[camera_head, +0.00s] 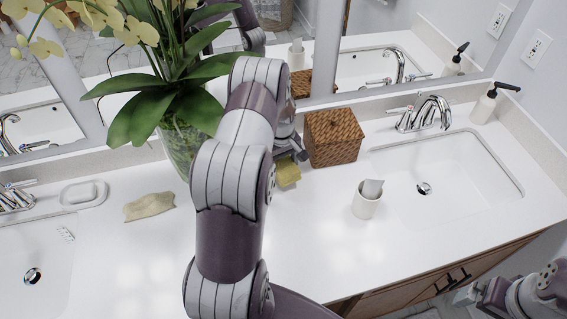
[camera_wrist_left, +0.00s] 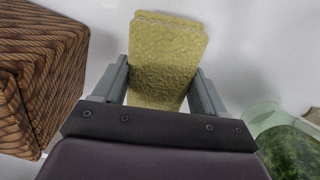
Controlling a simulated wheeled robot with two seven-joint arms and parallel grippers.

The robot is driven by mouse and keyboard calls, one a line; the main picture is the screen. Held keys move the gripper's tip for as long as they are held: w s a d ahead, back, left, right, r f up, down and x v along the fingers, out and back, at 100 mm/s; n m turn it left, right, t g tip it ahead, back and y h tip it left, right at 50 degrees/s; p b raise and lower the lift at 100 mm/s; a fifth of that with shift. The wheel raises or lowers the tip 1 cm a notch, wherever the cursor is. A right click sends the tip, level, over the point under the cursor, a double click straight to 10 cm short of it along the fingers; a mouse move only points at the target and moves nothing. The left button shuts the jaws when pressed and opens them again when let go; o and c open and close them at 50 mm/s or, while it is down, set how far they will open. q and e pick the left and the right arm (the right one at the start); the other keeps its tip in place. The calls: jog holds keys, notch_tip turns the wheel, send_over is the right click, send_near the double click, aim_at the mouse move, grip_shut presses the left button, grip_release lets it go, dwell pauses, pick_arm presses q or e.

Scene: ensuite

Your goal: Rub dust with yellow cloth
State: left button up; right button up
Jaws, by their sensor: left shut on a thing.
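The yellow cloth (camera_head: 287,174) is a small, thick, folded pad. In the left wrist view the cloth (camera_wrist_left: 166,62) sits between the two grey fingers of my left gripper (camera_wrist_left: 163,80), which is shut on it. In the head view my left gripper (camera_head: 288,152) is partly hidden behind my arm, low over the counter beside the wicker box. A tan, irregular patch (camera_head: 150,205), perhaps the dust, lies on the counter to the left, apart from the cloth. My right arm shows at the lower right; its fingers cannot be made out clearly.
The wicker box (camera_head: 333,137) stands close right of the left gripper, and a glass vase (camera_head: 180,145) with orchids close left. A white cup (camera_head: 367,199), a right sink (camera_head: 445,180), and a soap dish (camera_head: 84,193) share the white counter. A mirror runs behind.

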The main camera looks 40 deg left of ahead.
pick_arm(q)
notch_tip(320, 180, up, 3)
jog(key=shift+d+r+p, duration=0.1)
jog(key=shift+p, duration=0.6)
jog(key=shift+w, duration=0.1)
notch_tip(320, 180, up, 3)
jog(key=shift+p, duration=1.15)
